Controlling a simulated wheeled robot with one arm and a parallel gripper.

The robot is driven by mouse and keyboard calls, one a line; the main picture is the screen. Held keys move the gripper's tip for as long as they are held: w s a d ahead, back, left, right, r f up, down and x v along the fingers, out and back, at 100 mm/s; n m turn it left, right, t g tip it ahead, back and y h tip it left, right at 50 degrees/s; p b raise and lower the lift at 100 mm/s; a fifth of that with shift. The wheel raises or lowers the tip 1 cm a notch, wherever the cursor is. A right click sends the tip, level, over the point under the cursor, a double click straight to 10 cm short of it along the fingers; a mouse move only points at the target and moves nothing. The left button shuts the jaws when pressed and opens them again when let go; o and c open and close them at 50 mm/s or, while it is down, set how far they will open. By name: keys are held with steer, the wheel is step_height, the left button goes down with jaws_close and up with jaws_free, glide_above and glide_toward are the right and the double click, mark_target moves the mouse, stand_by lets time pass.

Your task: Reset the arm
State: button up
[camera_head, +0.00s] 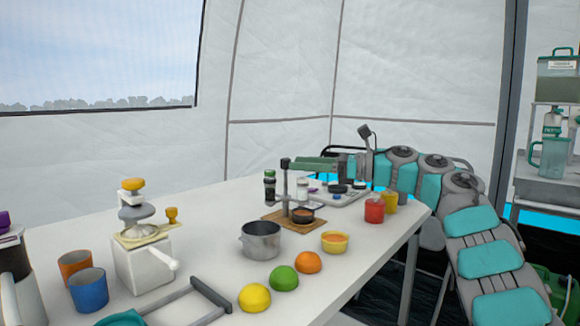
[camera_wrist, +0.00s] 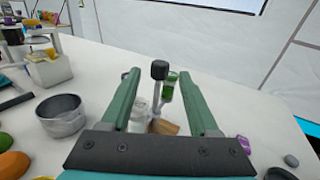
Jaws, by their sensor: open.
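My arm (camera_head: 485,265), teal and grey, reaches in from the right and bends over the far side of the table (camera_head: 215,200). My gripper (camera_head: 296,163) has green fingers pointing left above the table. It also shows in the wrist view (camera_wrist: 158,76), with the fingers apart and nothing held. A black-topped post (camera_head: 285,180) stands on a wooden board (camera_head: 270,220) near the fingertips. In the wrist view the post (camera_wrist: 160,72) appears between the fingers; I cannot tell whether it touches them.
Red (camera_head: 374,209) and yellow cups stand near my arm. A green-capped bottle (camera_head: 270,187) is behind the post. A white juicer (camera_head: 145,262) is at left. Fruits (camera_head: 284,279) lie in front.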

steer(key=d, duration=0.3)
steer(key=shift+s, duration=0.3)
